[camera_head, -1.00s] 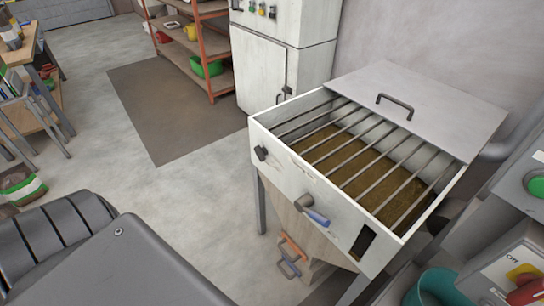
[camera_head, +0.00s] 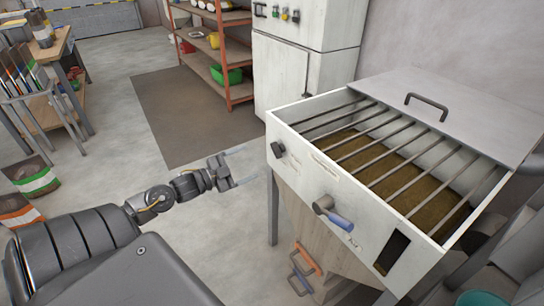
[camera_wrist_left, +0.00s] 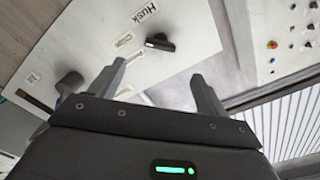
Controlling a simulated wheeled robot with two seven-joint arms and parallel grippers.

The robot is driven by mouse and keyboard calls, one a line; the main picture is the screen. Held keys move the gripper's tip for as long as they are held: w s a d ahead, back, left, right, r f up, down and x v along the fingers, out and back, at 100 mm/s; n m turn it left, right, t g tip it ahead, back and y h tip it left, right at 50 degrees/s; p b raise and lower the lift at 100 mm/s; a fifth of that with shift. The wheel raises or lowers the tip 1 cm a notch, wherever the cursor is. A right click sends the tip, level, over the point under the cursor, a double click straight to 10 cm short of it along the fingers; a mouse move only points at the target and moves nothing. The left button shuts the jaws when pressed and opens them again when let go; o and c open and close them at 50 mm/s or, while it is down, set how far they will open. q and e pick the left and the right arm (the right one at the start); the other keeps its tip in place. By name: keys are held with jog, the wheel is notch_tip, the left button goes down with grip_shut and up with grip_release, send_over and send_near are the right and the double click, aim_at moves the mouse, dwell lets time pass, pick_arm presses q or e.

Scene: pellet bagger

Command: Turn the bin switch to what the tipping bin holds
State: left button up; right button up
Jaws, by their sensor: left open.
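The tipping bin (camera_head: 325,187) is a white open-topped box under a bar grate. Brown-yellow loose material (camera_head: 395,170) lies under the bars; I cannot tell its kind for sure. The bin switch (camera_head: 278,149), a small black knob, sits on the front panel's left end. It also shows in the left wrist view (camera_wrist_left: 160,42), beside a label reading "Husk" (camera_wrist_left: 145,14); other labels around it are too small to read. My left gripper (camera_head: 248,166) is open and empty, left of the panel and apart from the switch. My right gripper is out of view.
A blue-handled lever (camera_head: 335,212) sticks out of the panel right of the switch. A grey lid (camera_head: 440,110) covers the bin's back. A white cabinet (camera_head: 300,75) and a shelf rack (camera_head: 225,45) stand behind.

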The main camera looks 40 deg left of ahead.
aim_at(278, 150)
pick_arm(q)
jog(key=x, duration=1)
jog(key=shift+w, duration=0.35)
jog(key=shift+d, duration=0.1)
jog(key=c, duration=1)
